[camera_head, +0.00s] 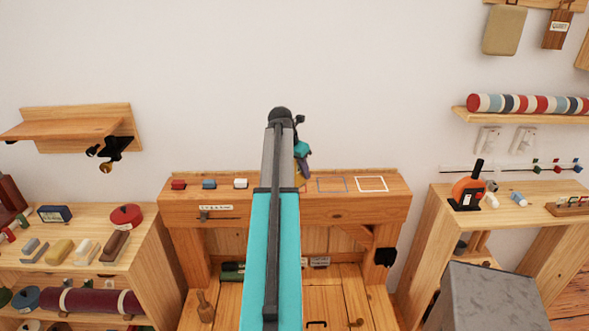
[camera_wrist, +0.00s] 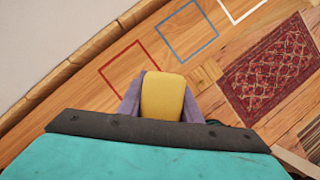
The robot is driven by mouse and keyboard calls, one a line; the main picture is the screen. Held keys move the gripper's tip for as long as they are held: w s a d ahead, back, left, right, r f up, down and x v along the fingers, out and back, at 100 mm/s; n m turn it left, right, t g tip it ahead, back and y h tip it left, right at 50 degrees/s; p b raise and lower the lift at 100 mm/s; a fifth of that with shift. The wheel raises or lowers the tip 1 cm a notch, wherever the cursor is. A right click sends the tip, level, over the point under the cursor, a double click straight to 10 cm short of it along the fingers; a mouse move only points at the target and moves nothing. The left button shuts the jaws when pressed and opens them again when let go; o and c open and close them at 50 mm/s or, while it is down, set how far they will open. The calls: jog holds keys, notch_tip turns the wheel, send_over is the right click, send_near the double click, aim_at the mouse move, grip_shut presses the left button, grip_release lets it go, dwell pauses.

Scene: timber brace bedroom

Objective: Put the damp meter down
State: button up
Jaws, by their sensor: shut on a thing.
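My gripper (camera_wrist: 162,98) is shut on a rounded yellow object, which I take to be the damp meter (camera_wrist: 162,95). It sits between the two purple-grey fingers in the wrist view. In the head view, my arm hides most of the gripper (camera_head: 302,174). The wooden bench top below bears a red outlined square (camera_wrist: 128,68), a blue outlined square (camera_wrist: 187,32) and a white outlined square (camera_wrist: 240,5). The held object overlaps the near side of the red square in the wrist view. Its height above the bench cannot be told.
Red (camera_head: 178,185), blue (camera_head: 209,184) and white (camera_head: 240,184) blocks stand on the bench's left part. The blue and white squares look empty. A wall (camera_head: 180,70) rises behind. A side table (camera_head: 520,212) at right holds an orange tool (camera_head: 468,190). A grey box (camera_head: 490,295) stands in front.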

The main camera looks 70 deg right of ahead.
jog(key=shift+w+d+f+p, duration=0.15)
jog(key=shift+w+d+p, duration=0.25)
jog(key=shift+w+d, duration=0.6)
jog(key=shift+w+d+f+p, duration=0.15)
jog(key=shift+w+d+p, duration=0.4)
jog(key=shift+d, duration=0.6)
jog(key=shift+w, duration=0.15)
jog(key=shift+w+d+f+p, duration=0.2)
jog(key=shift+d+f+p, duration=0.05)
jog(key=shift+f+p, duration=0.15)
jog(key=shift+w+d+f+p, duration=0.2)
jog(key=shift+f+p, duration=0.1)
jog(key=shift+f, duration=0.1)
jog(key=shift+f+p, duration=0.35)
jog(key=shift+f, duration=0.65)
jog(key=shift+f, duration=0.1)
jog(key=o, duration=1)
jog(key=shift+o, duration=0.2)
jog(key=shift+r, duration=0.2)
